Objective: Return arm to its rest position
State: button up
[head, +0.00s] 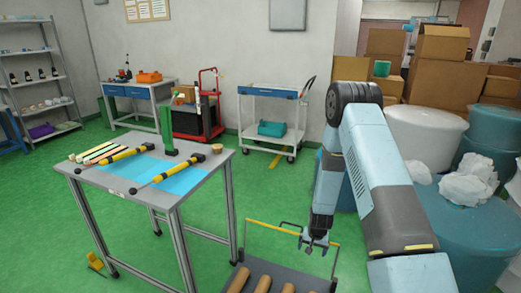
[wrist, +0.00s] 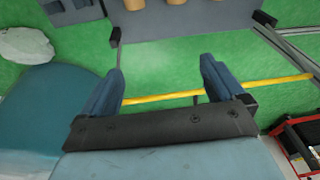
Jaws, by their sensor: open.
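My arm hangs down at the right of the head view, with my gripper (head: 313,246) at its lower end, fingers pointing down. In the wrist view my gripper (wrist: 160,85) has its two dark blue fingers well apart, with nothing between them but green floor and a yellow bar (wrist: 165,97) beyond. The gripper is beside and to the right of the grey work table (head: 195,190), apart from it. It hangs close to the yellow-edged frame (head: 275,229) of a low grey rack holding brown rolls (head: 262,284). I cannot tell whether it touches the frame.
Two yellow-black tools (head: 112,160) lie on blue mats on the table, near a green upright block (head: 166,130). Teal and white barrels (head: 425,135) and cardboard boxes (head: 440,75) crowd the right. A white cart (head: 270,115) stands behind. Green floor is open at left.

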jog(key=s+r+n+t, duration=0.1)
jog(key=s+r, duration=0.1)
jog(key=r, duration=1.6)
jog(key=s+r+n+t, duration=0.1)
jog(key=s+r, duration=0.2)
jog(key=r, duration=1.6)
jog(key=s+d+r, duration=0.1)
jog(key=s+r, duration=1)
jog(key=r, duration=0.2)
jog(key=s+r, duration=0.3)
jog(key=s, duration=0.5)
jog(key=s+d+r+n+t, duration=0.1)
jog(key=s+r, duration=0.2)
jog(key=s, duration=0.6)
jog(key=shift+r+n, duration=0.3)
jog(key=shift+r, duration=0.05)
